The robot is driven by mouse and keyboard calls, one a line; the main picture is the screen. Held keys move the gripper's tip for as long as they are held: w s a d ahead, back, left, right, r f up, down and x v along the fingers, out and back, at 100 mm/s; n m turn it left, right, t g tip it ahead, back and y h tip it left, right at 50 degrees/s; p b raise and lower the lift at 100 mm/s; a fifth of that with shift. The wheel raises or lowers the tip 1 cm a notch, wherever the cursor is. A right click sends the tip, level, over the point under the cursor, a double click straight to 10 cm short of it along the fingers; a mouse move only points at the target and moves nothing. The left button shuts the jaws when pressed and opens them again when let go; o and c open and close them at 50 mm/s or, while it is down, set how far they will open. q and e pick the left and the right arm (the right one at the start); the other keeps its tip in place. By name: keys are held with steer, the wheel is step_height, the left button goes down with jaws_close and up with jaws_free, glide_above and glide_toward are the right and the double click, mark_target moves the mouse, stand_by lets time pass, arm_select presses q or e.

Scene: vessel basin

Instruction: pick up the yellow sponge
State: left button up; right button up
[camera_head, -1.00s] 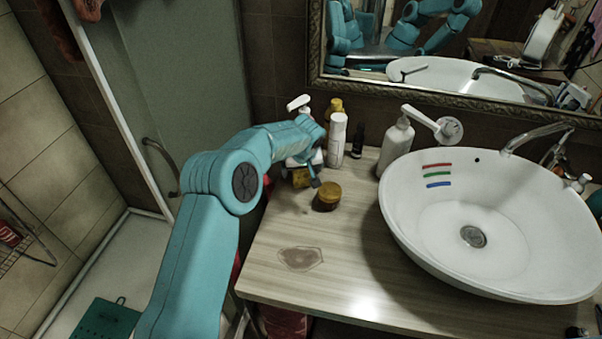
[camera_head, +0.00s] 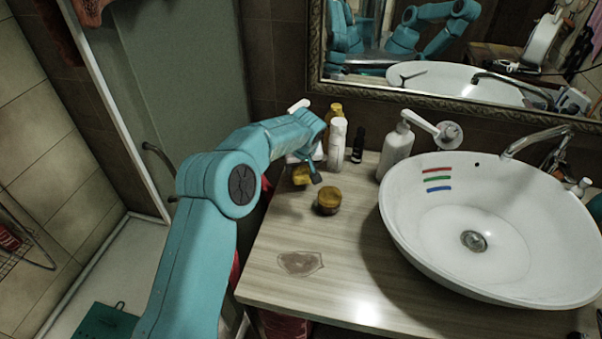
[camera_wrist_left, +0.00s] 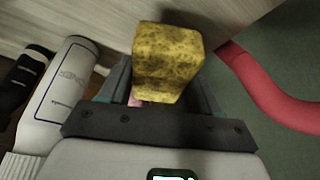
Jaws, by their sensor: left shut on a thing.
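The yellow sponge (camera_head: 302,175) is at the back left of the wooden counter, partly hidden by my left gripper (camera_head: 309,174) in the head view. In the left wrist view the sponge (camera_wrist_left: 168,55) is a speckled yellow block between the two fingers of my left gripper (camera_wrist_left: 165,92). The left gripper is shut on it. Whether the sponge is clear of the counter is hard to tell. My right gripper is not in view.
An amber jar (camera_head: 329,200) stands just in front of the sponge. A white bottle (camera_head: 337,147), a small black bottle (camera_head: 358,146) and a pump dispenser (camera_head: 397,152) stand behind and to the right. The white basin (camera_head: 400,215) fills the right side.

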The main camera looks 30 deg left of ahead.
arm_select(q)
step_height(320, 180, up, 9)
steer(key=shift+w+f, duration=0.1)
steer(key=shift+f, duration=0.1)
step_height(320, 180, up, 8)
steer(key=p, duration=0.2)
steer(key=shift+r, duration=0.25)
